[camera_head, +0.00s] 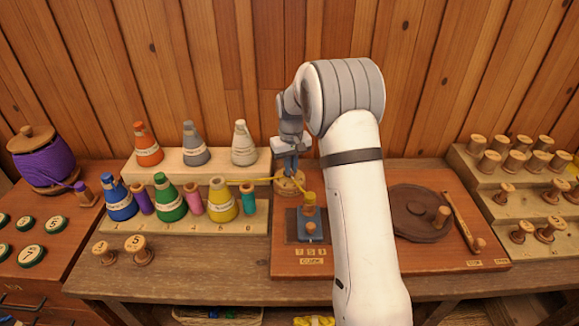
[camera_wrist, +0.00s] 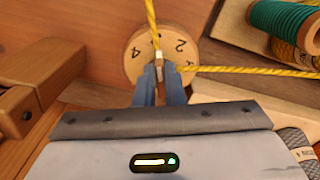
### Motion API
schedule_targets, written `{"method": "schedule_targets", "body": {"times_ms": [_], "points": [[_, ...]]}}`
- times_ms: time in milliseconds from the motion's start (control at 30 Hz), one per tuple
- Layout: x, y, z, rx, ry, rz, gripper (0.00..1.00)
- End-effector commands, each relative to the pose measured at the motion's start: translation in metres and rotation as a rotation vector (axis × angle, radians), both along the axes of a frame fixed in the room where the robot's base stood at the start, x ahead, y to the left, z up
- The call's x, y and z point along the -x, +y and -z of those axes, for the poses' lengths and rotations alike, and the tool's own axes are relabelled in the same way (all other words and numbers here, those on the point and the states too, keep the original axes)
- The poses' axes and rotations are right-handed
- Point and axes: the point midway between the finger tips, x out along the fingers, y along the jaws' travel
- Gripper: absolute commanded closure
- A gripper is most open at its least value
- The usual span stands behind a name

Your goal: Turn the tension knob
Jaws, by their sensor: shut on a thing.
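The tension knob is a round pale wooden dial (camera_head: 291,187) at the back left of the brown board. In the wrist view its face (camera_wrist: 142,40) shows the numbers 4 and 2. My gripper (camera_head: 290,172) points down onto it from above. In the wrist view the fingertips (camera_wrist: 166,74) are closed on the small raised grip at the dial's near side, partly hidden between them. Yellow thread (camera_wrist: 250,70) runs to the knob from the side and another stretch leads away across the dial.
Stepped rack (camera_head: 255,222) with coloured cones is left. A dark round plate (camera_head: 412,222) sits right, beyond my arm. Spool shelves (camera_head: 480,178) stand far right; the plank wall is close behind.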

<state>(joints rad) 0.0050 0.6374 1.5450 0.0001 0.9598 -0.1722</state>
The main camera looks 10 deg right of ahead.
Motion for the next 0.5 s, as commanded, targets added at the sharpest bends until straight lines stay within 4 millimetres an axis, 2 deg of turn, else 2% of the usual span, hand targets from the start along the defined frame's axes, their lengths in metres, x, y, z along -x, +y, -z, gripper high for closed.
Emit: {"method": "schedule_targets", "body": {"times_ms": [500], "points": [[-0.0011, -0.0011, -0.0011, 0.000, -0.004, -0.075, 1.00]]}}
